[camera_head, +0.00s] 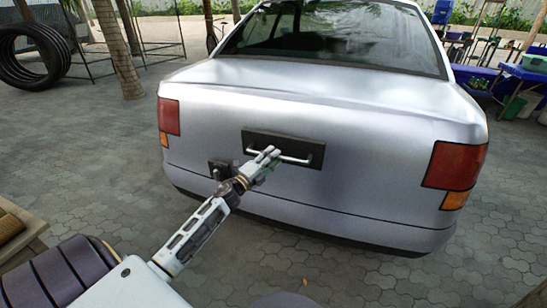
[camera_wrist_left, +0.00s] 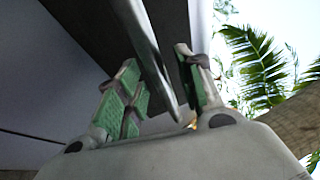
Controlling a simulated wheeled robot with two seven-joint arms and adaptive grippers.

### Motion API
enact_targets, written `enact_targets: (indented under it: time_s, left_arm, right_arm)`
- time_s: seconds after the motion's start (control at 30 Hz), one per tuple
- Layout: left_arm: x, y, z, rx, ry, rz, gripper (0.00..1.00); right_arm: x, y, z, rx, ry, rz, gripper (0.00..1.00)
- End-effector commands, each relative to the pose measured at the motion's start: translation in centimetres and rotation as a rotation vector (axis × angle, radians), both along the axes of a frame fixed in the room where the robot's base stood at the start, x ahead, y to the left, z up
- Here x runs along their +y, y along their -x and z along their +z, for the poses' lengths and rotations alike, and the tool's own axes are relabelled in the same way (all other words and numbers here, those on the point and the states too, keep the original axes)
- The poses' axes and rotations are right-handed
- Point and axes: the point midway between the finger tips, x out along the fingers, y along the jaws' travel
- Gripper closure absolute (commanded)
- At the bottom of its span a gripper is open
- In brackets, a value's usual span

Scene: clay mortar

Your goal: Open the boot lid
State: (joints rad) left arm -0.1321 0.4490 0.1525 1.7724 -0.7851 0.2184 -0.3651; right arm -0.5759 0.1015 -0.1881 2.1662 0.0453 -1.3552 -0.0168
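The silver car's boot lid (camera_head: 375,135) faces me and looks shut. A metal bar handle (camera_head: 300,160) is mounted on a dark plate (camera_head: 315,148) in its middle. My left gripper (camera_head: 268,154) is at the left part of this handle. In the left wrist view, the handle bar (camera_wrist_left: 150,55) runs between the two green-padded fingers of my left gripper (camera_wrist_left: 158,78). The fingers are apart, with a gap showing on both sides of the bar, so the gripper is open around it. My right gripper is not in view.
A dark box-like fitting (camera_head: 219,170) sits on the car left of my gripper. Tyres (camera_head: 35,57) and a tree trunk (camera_head: 120,55) stand at the back left. A blue table (camera_head: 525,72) stands at the right. Paving (camera_head: 100,150) beside the car is clear.

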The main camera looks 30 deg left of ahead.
Motion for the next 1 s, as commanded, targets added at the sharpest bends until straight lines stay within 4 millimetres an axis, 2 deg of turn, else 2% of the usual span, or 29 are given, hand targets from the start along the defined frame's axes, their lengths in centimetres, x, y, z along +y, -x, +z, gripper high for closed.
enact_targets:
  time_s: [0.2, 0.57, 0.87, 1.0]
  left_arm:
    - [-0.2, -0.9, 0.15, 0.0, 0.0, -0.001, 0.63]
    - [-0.2, -1.05, 0.19, 0.0, 0.0, -0.001, 0.63]
    - [-0.2, -1.05, 0.18, 0.0, 0.0, -0.001, 1.0]
    - [-0.2, -1.04, 0.17, 0.001, 0.0, -0.001, 1.0]
  right_arm:
    - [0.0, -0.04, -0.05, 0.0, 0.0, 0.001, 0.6]
    - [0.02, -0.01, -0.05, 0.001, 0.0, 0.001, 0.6]
    - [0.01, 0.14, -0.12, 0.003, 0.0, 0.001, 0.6]
    - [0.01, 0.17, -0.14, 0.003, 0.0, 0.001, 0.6]
